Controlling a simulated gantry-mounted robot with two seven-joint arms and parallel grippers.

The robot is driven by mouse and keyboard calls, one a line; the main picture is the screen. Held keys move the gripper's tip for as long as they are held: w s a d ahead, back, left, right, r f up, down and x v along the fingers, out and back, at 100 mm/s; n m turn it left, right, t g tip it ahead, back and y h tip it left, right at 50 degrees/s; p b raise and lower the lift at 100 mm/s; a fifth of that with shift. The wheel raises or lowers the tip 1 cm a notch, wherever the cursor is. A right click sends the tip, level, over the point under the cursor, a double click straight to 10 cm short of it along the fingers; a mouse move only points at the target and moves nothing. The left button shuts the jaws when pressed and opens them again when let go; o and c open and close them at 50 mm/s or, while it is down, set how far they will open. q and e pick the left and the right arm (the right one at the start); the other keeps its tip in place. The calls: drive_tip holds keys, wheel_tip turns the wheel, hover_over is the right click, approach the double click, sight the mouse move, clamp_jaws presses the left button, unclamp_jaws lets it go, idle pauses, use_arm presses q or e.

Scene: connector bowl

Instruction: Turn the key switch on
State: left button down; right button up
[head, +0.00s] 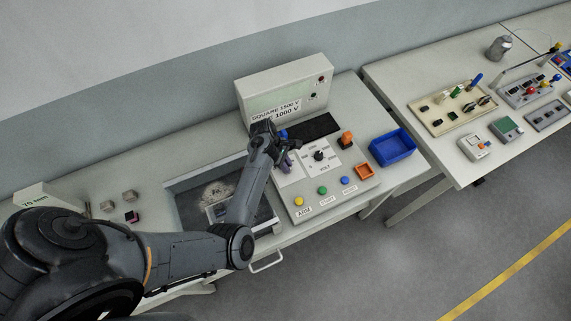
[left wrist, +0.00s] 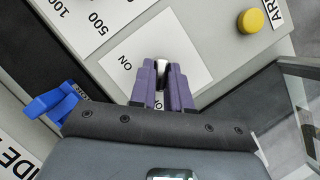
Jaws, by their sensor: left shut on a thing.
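The key switch (left wrist: 164,68) shows in the left wrist view as a small silver and dark piece on a white plate (left wrist: 190,35). An "ON" label is printed to its left. My left gripper (left wrist: 163,77) has its purple fingers shut on the key, which hides most of it. In the head view my left gripper (head: 285,161) reaches down over the left part of the sloped control panel (head: 335,187) and hides the switch there. The key's exact angle cannot be told. My right gripper is not in view.
The panel carries a black dial (head: 319,156), an orange switch (head: 346,139) and yellow (head: 298,201), green (head: 322,190) and blue (head: 345,180) buttons. A blue lever (left wrist: 50,103) lies close beside my gripper. A blue bin (head: 393,148) stands right; an open drawer (head: 190,205) lies left.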

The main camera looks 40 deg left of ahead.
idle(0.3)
use_arm(q)
drive_tip(key=shift+m+g+p, duration=0.3)
drive_tip(key=shift+m+p, duration=0.2)
drive_tip(key=shift+m, duration=0.1)
drive_tip(key=shift+a+m+g+p, duration=0.1)
drive_tip(key=shift+m+g+p, duration=0.3)
drive_tip(key=shift+m+p, duration=0.55)
drive_tip(key=m+g, duration=0.1)
drive_tip(key=m, duration=0.3)
drive_tip(key=shift+w+p, duration=0.15)
drive_tip(key=shift+p, duration=0.25)
drive_tip(key=m+g, duration=0.1)
drive_tip(key=m, duration=0.1)
drive_tip(key=m+g, duration=0.1)
drive_tip(key=m, duration=0.1)
drive_tip(key=shift+w+f+m+y, duration=0.1)
drive_tip(key=shift+m+y, duration=0.15)
drive_tip(key=shift+y, duration=0.05)
drive_tip(key=m+g+y, duration=0.1)
drive_tip(key=m, duration=0.3)
drive_tip(key=shift+f+m+y, duration=0.1)
drive_tip(key=shift+m+y, duration=0.3)
drive_tip(key=shift+m, duration=0.8)
drive_tip(key=shift+d, duration=0.2)
